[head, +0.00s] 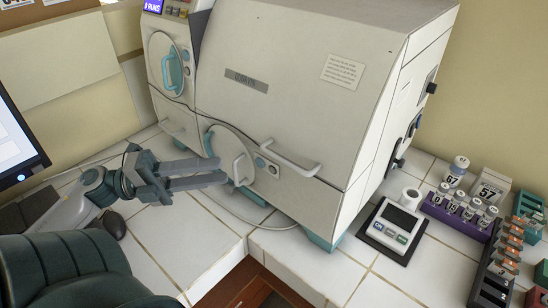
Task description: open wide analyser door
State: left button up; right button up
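The analyser (300,90) is a large cream-white cabinet standing on the tiled bench. Its wide front panel (285,120) looks closed and has a long white bar handle (292,160) near its lower edge. Left of that bar is a rounded lower door (228,143) with its own white handle (239,168); it looks closed. My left gripper (224,173) reaches in from the left, low in front of the rounded door. Its two long grey fingers are apart, with a narrow gap, and the tips are close to that door's handle. I cannot tell whether they touch. My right gripper is out of view.
A smaller upper door (167,65) has a teal handle. A monitor (15,145) stands at far left. A small scale (396,228), a purple vial rack (458,212) and a dark rack (497,262) stand at right. The tiles (190,240) before the analyser are mostly clear.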

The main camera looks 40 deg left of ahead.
pick_arm(q)
jog(key=p+x, duration=0.4)
jog(key=x, duration=0.9)
jog(key=shift+r, duration=0.15)
grip_shut()
